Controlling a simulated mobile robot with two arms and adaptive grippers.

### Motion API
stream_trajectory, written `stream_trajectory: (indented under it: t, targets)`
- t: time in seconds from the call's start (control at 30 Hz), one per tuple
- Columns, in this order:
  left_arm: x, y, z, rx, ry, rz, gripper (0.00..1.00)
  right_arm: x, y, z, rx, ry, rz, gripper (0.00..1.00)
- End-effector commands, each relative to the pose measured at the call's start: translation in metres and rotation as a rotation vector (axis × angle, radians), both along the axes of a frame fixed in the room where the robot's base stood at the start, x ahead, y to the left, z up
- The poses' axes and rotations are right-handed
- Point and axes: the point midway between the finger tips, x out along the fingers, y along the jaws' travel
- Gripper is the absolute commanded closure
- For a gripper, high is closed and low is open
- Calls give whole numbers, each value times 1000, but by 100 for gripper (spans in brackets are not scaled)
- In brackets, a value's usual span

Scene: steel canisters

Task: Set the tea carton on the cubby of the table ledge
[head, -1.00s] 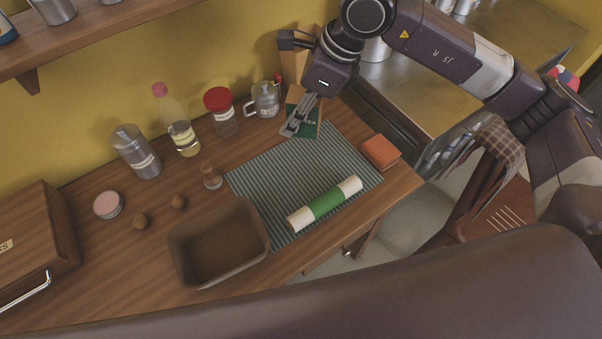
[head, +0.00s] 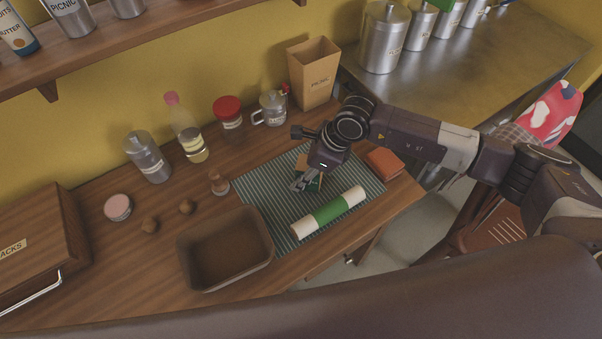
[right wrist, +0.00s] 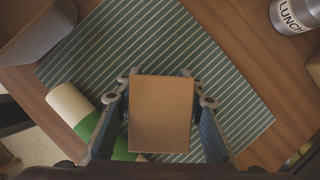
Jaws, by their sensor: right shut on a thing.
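The carton is over the striped mat (head: 262,208), behind the green and white roll (head: 328,212). Whether it touches the mat I cannot tell. I cannot make out a cubby in the table ledge. My left gripper is not in view.
An orange-brown block (head: 384,163) lies right of the mat. An empty brown bin (head: 226,250) stands front left. A tan picnic box (head: 313,72), a mug (head: 272,108), a red-lidded jar (head: 228,112) and bottles line the back. A shelf (head: 120,45) overhangs upper left.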

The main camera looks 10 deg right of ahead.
Motion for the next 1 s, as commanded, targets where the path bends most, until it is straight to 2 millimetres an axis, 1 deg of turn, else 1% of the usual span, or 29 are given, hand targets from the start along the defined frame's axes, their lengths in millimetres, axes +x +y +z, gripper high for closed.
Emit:
stream_trajectory:
  t: [0.03,0.1,0.3,0.43,0.47,0.6,0.87,0.97,1.0]
  targets:
    - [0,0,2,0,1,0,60,-1,0,-6,0,2,1,89]
    - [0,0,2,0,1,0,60,0,1,-10,1,0,1,89]
    - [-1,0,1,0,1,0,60,0,0,-10,1,-1,2,89]
    - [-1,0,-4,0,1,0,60,0,0,-14,1,-1,2,89]
    - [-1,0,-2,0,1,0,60,0,0,-12,1,-1,1,61]
    - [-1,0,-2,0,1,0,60,0,0,-12,0,0,1,47]
    - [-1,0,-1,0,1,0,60,0,0,-11,0,0,1,47]
    - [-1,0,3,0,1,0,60,0,0,-7,0,0,1,47]
    - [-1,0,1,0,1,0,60,0,-2,-5,0,-2,0,47]
